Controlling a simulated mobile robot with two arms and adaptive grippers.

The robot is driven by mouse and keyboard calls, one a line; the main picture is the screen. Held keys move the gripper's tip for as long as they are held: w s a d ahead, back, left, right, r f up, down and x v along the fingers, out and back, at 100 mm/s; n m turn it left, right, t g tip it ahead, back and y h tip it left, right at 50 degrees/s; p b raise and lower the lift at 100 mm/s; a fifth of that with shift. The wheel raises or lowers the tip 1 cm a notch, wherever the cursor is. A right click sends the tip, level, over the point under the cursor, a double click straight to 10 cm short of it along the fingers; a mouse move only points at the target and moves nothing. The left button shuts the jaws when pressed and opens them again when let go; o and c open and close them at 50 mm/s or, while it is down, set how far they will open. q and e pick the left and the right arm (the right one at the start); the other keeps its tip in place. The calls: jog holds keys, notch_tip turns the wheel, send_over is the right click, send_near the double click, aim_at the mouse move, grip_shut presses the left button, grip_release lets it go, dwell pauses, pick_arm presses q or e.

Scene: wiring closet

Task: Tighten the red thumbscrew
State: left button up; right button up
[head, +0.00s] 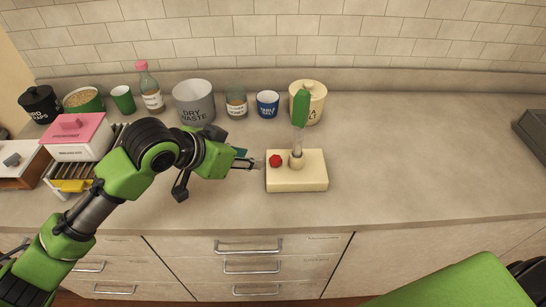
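The red thumbscrew (275,160) is a small red knob on the left part of a cream block (297,181) on the counter. A post stands on the block to the right of the knob, with a green-handled tool (300,108) upright in it. My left gripper (260,163) reaches in from the left, its fingertips just left of the red thumbscrew. Whether they touch it, and how far apart they are, is too small to tell. My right gripper is out of view; part of my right arm shows at the lower right.
Along the back stand a grey dry waste pot (194,104), a jar (236,103), a blue cup (267,104) and a cream canister (314,95). A pink-lidded box (79,140) is at the left. The counter right of the block is clear up to a dark object (533,132).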

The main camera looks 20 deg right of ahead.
aim_at(276, 158)
pick_arm(q)
jog(key=p+x, duration=0.1)
jog(key=x, duration=0.8)
jog(key=p+x, duration=0.1)
jog(key=x, duration=0.3)
jog(key=shift+w+d+p, duration=0.25)
jog(key=shift+w+p, duration=0.1)
jog(key=shift+w, duration=0.1)
jog(key=shift+r, duration=0.1)
jog(key=shift+c, duration=0.3)
jog(key=c, duration=0.8)
